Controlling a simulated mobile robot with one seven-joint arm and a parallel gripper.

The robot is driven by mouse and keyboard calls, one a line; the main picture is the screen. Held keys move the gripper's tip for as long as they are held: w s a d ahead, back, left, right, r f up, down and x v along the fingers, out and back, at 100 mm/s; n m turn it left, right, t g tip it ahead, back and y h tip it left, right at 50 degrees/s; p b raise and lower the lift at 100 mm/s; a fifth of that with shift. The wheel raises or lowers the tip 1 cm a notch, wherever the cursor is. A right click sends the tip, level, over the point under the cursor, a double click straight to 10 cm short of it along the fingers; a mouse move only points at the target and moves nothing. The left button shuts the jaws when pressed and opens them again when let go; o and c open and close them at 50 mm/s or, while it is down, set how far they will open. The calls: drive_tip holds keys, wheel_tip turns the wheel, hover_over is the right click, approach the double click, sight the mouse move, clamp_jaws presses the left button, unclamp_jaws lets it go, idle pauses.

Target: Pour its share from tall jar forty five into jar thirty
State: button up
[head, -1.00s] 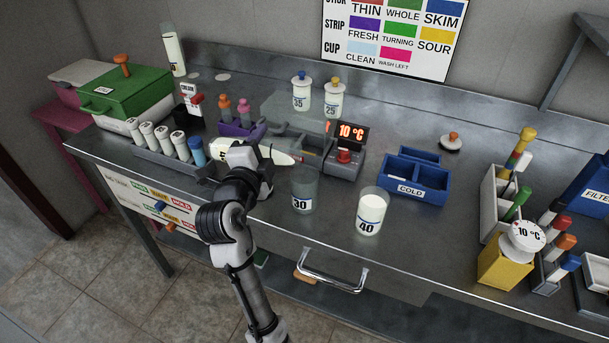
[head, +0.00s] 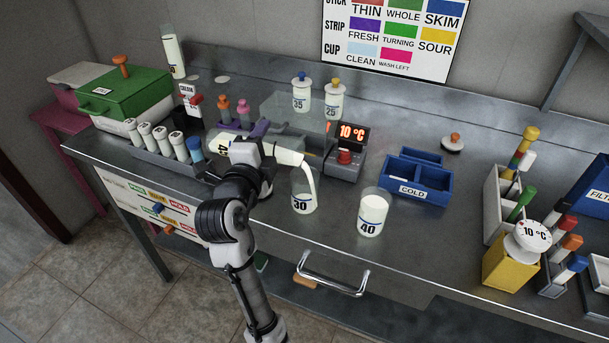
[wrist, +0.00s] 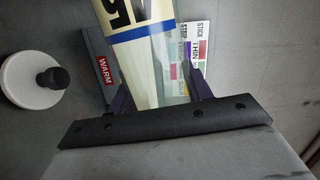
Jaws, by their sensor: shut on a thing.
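The tall jar (head: 287,156), with milk in it, is tilted sideways in my gripper (head: 246,160). Its mouth points right and a white stream runs from it into jar thirty (head: 304,200). Jar thirty stands upright on the bench with white liquid inside. My gripper is shut around the tall jar's body; in the wrist view the jar (wrist: 140,45) lies between the fingers with a blue band and part of a "5" showing.
Jar forty (head: 373,212), with milk, stands close to the right of jar thirty. The 10 °C heater box (head: 345,158) is behind. A rack of white-capped tubes (head: 165,148) is left of my gripper.

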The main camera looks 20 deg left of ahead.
drive_tip(key=shift+d+r+m+b, duration=0.25)
drive_tip(key=shift+r+m+b, duration=0.7)
drive_tip(key=shift+m+b, duration=0.4)
idle(1.1)
